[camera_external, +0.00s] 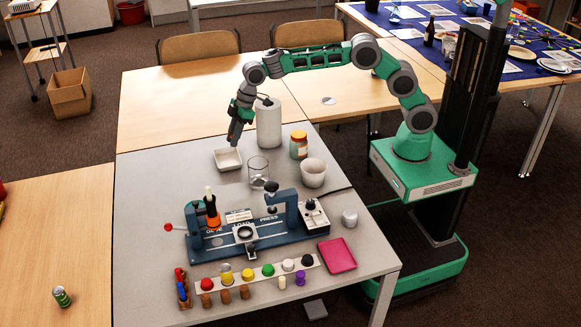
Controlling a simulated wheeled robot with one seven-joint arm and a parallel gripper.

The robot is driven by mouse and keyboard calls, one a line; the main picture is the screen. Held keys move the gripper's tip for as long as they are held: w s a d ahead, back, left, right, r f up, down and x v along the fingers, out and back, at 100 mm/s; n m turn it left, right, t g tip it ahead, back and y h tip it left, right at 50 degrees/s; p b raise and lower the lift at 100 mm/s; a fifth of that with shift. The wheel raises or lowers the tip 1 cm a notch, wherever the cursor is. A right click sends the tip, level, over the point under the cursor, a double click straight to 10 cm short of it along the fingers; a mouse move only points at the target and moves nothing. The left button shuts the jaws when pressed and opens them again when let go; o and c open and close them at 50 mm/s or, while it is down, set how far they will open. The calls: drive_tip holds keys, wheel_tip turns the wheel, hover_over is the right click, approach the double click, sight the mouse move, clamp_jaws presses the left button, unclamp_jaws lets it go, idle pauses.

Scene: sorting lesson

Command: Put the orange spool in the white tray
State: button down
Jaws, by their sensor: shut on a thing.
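My gripper (233,140) points down just above the tray's back edge. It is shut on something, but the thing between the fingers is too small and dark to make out. I cannot pick out the orange spool with certainty. A dark piece with an orange lower part (213,220) stands at the left end of the blue press fixture, but I cannot tell what it is.
A white paper roll (268,128) stands right of my gripper. A glass beaker (258,172), an orange-lidded jar (298,146) and a white bowl (313,174) are near the tray. The blue press fixture (270,233) fills the middle. Table left of the tray is clear.

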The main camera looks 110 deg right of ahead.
sight(224, 162)
drive_tip(key=w+f, duration=0.3)
drive_tip(key=shift+d+f, duration=0.25)
drive_tip(key=shift+d, duration=0.05)
wheel_tip(224, 162, down, 3)
drive_tip(key=shift+r, duration=0.15)
drive_tip(key=shift+f, duration=0.35)
drive_tip(key=c, duration=1.2)
unclamp_jaws()
drive_tip(key=shift+c, duration=0.2)
drive_tip(key=shift+r, duration=0.1)
